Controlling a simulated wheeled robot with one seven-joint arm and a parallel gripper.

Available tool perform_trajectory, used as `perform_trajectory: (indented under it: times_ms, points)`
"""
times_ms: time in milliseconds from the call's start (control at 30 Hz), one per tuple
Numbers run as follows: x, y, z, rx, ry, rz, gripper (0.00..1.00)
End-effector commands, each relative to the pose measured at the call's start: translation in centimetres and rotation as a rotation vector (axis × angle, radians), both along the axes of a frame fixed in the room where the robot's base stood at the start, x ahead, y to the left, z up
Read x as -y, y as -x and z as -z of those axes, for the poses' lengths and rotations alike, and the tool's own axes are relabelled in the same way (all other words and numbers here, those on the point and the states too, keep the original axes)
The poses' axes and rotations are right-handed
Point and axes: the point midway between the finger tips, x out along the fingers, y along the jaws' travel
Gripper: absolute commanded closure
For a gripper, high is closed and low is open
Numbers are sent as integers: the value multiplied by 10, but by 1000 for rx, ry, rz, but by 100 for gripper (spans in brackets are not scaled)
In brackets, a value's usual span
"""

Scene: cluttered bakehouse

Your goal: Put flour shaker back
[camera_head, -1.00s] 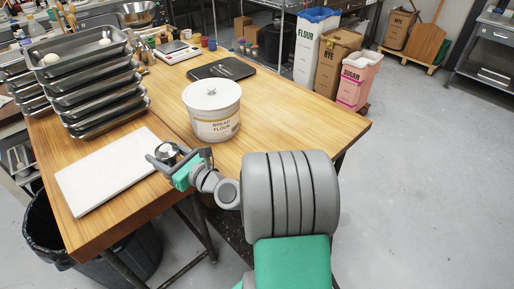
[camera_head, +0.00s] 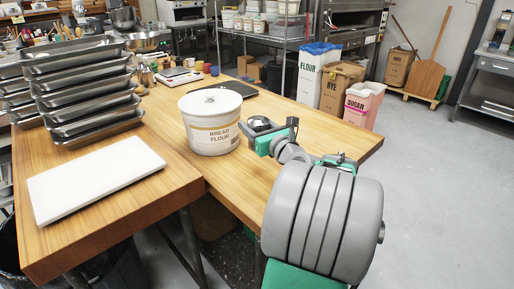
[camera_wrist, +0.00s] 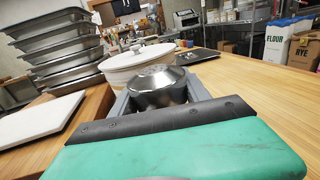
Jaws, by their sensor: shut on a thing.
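The flour shaker (camera_wrist: 158,84) is a small metal, dome-topped can between the fingers of my gripper (camera_head: 268,130). My gripper is shut on it. In the wrist view the tub (camera_wrist: 130,64) stands right behind the shaker. The shaker's lower part is hidden by the gripper, and I cannot tell whether it touches the table.
A white board (camera_head: 95,178) lies at the table's front left, with stacked metal trays (camera_head: 85,118) behind it. A dark flat scale or tray (camera_head: 231,88) and a kitchen scale (camera_head: 179,76) lie behind the tub. The wooden tabletop (camera_head: 318,138) is bare at right.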

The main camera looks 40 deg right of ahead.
Motion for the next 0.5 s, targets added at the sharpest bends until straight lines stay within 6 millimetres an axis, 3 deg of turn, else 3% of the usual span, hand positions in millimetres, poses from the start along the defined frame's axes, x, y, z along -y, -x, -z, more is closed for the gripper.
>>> perform_trajectory:
  times_ms: [33, 100, 333, 500]
  points:
    - [7, -7, 20, -3, -8, -1, 97]
    - [16, -14, 32, -2, -5, -1, 97]
    - [31, -26, 53, 0, -3, 0, 97]
    - [30, -25, 81, -1, -2, 1, 97]
